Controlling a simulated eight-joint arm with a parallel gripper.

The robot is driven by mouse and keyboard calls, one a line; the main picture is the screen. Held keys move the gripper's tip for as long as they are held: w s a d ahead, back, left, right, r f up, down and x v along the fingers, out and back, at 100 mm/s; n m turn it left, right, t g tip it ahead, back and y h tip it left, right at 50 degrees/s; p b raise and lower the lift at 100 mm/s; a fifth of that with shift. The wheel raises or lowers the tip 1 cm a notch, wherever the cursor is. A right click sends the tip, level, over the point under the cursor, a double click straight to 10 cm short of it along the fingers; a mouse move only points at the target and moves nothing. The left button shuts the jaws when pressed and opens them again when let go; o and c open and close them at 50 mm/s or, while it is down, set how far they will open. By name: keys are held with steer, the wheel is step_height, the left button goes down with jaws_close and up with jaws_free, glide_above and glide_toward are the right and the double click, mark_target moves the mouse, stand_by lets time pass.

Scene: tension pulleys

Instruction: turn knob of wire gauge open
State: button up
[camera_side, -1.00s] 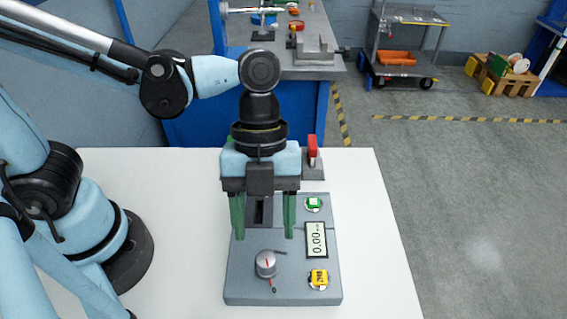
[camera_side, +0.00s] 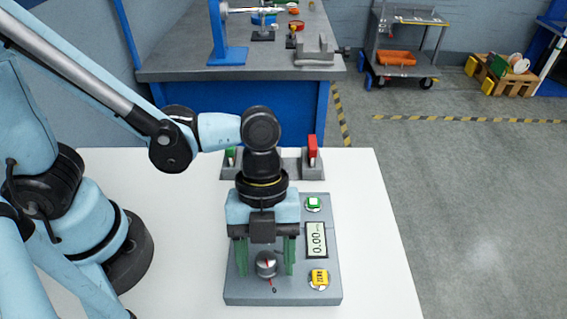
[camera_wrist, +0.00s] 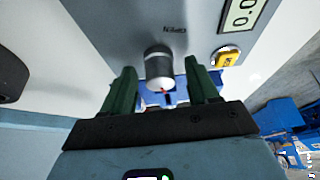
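The wire gauge (camera_side: 328,205) is a grey box lying on the white table, with a display (camera_side: 316,240) reading 0.00. Its round silver and dark knob (camera_side: 266,264) with a red mark is near the front left of the box. My gripper (camera_side: 267,270) is open, with one green finger on each side of the knob in the side view. In the wrist view the knob (camera_wrist: 158,68) shows between and beyond the two green fingers of my gripper (camera_wrist: 160,75), with gaps on both sides. I cannot tell contact.
A green button (camera_side: 314,203) and a yellow button (camera_side: 318,279) sit on the right of the gauge. Behind it stand a green piece (camera_side: 230,156) and a red switch-like piece (camera_side: 312,150) on a grey base. The table right of the gauge is clear.

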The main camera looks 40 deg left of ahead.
steer(key=c, duration=1)
steer(key=shift+n, duration=0.3)
steer(key=n+t, duration=0.1)
steer(key=n, duration=0.1)
steer(key=n+t, duration=0.1)
steer(key=n, duration=0.2)
steer(key=shift+h, duration=0.4)
steer(key=n+t, duration=0.1)
steer(key=n, duration=0.2)
steer(key=n+t, duration=0.1)
steer(key=n, duration=0.2)
steer(key=shift+s+n+t, duration=0.1)
steer(key=shift+n+t, duration=0.2)
steer(key=n+t, duration=0.1)
steer(key=n, duration=0.2)
steer(key=n+t+y, duration=0.1)
steer(key=n, duration=0.2)
steer(key=n+y, duration=0.1)
steer(key=n, duration=0.1)
steer(key=n+y, duration=0.1)
steer(key=n, duration=0.2)
steer(key=shift+t, duration=0.4)
steer(key=shift+n, duration=0.3)
